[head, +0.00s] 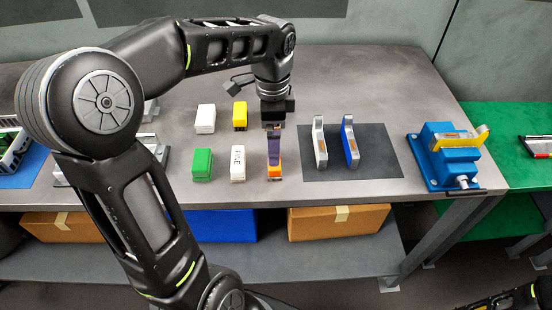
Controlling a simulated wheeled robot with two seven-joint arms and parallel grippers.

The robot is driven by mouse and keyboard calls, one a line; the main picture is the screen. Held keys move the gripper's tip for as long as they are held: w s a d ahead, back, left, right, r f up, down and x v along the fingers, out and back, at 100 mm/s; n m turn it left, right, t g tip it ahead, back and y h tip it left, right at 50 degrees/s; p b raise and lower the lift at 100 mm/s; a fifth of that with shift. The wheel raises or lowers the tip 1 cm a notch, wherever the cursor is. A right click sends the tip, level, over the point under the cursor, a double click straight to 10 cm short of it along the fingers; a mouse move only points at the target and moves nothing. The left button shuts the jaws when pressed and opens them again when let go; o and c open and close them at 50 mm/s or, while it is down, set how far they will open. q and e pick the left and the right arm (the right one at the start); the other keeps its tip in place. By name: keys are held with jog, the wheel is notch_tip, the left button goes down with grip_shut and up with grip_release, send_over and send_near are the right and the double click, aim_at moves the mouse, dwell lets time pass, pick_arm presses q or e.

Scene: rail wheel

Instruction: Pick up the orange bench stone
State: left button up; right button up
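The orange bench stone (275,171) is on the grey workbench, at the right end of the front row of blocks. Only its near part shows; the rest is covered from above. My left gripper (273,150) points down right over it, with a purple-grey finger part overlapping the stone. The view does not show whether the fingers are apart or closed on it, or whether the stone is lifted. Part of my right arm (508,297) shows at the bottom right corner; its gripper is not in view.
Beside the stone stand a white block (238,164) and a green block (202,164); behind are another white block (205,119) and a yellow block (240,116). To the right, a dark mat (384,165) holds a silver tool (320,142) and a blue tool (350,141). Further right is a blue fixture (441,163).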

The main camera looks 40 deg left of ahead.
pick_arm(q)
jog(key=shift+f, duration=1.25)
notch_tip(320, 180, down, 5)
jog(key=shift+d+f+p, duration=0.1)
jog(key=shift+d+p, duration=0.05)
jog(key=shift+p, duration=0.7)
jog(key=shift+c, duration=0.4)
jog(key=c, duration=1.4)
notch_tip(320, 180, up, 10)
jog(key=shift+r+b, duration=0.1)
jog(key=shift+b, duration=0.6)
